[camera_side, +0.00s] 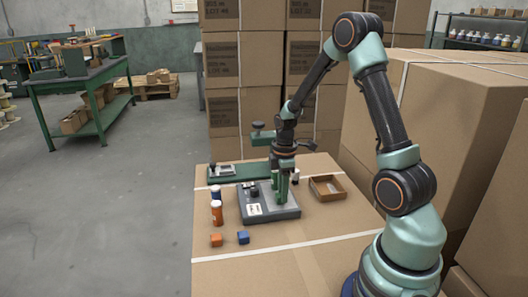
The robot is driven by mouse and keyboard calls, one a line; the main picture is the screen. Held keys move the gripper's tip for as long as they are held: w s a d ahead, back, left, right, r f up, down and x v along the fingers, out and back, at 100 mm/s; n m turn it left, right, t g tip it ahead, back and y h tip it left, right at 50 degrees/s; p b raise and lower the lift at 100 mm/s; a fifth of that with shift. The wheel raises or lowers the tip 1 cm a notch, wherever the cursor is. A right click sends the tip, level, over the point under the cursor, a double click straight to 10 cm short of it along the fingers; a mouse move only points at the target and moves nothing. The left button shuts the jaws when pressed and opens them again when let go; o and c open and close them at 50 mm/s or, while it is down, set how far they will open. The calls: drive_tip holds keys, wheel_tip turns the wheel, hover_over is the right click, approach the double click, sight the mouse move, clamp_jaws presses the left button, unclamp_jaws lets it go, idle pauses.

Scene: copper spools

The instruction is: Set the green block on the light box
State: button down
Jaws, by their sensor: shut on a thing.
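My gripper (281,192) points straight down over a flat dark-grey box (285,212). This box has a small white panel and dark knobs on top, and seems to be the light box. The gripper is shut on a small green piece, which I take for the green block; it is hard to tell from the green fingers at this size. The fingertips are low, close to the top of the grey box. I cannot tell whether the block touches it.
An orange block (216,240) and a blue block (243,237) lie in front on the carton (270,270). A green board (250,171) lies behind.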

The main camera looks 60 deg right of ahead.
drive_tip(key=c, duration=0.6)
unclamp_jaws()
drive_tip(key=shift+f, duration=0.1)
wheel_tip(320, 180, up, 12)
drive_tip(key=s+a+r+m+t, duration=0.2)
drive_tip(key=a+r+m, duration=0.2)
drive_tip(key=a, duration=0.5)
drive_tip(key=s+a+r+m+t, duration=0.3)
drive_tip(key=a+r+m, duration=0.2)
drive_tip(key=a, duration=0.4)
drive_tip(key=shift+s+t, duration=0.3)
drive_tip(key=shift+s, duration=0.05)
